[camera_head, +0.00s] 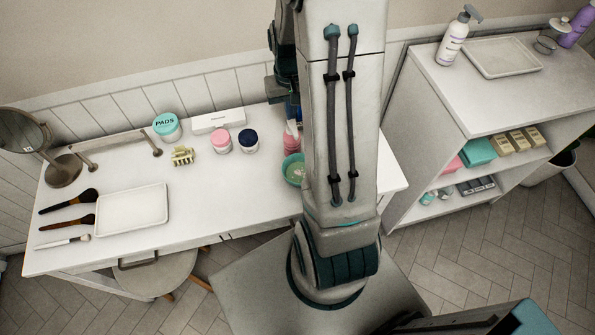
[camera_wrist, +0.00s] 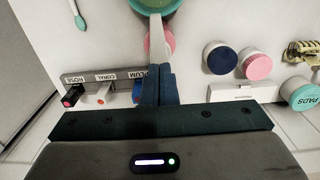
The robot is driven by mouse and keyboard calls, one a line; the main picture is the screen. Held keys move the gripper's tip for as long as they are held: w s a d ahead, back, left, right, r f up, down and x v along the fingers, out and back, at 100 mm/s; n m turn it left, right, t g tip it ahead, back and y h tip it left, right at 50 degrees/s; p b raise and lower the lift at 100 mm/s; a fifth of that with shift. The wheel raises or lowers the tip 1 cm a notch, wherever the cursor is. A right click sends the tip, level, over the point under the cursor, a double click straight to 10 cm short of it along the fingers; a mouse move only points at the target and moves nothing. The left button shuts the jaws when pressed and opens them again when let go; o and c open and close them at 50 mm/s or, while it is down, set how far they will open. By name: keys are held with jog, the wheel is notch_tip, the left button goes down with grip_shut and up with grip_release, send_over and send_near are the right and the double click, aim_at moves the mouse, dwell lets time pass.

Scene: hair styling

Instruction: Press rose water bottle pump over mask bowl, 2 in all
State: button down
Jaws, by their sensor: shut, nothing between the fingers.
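The pink rose water bottle (camera_head: 291,143) stands at the back of the white table, partly hidden by my arm in the head view. In the wrist view its pink body (camera_wrist: 169,43) shows beside a pale pump nozzle (camera_wrist: 157,38) that reaches toward the green mask bowl (camera_wrist: 150,5). The bowl (camera_head: 288,172) sits just in front of the bottle, half hidden by my arm. My gripper (camera_wrist: 159,70) is shut and empty, its fingertips at the pump's near end. I cannot tell whether they touch the pump or how far it is pressed.
A holder with small labelled bottles (camera_wrist: 105,88) stands close to the fingers in the wrist view. Pink (camera_head: 220,141) and dark blue (camera_head: 248,141) jars, a white box (camera_head: 217,121) and a pads jar (camera_head: 167,127) stand along the back. The table's middle is clear.

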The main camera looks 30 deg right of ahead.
jog(key=shift+f+b, duration=1)
jog(key=shift+f, duration=0.3)
jog(key=shift+r, duration=0.1)
jog(key=shift+r+p, duration=1.2)
jog(key=shift+r, duration=0.25)
notch_tip(320, 180, up, 6)
jog(key=p, duration=0.4)
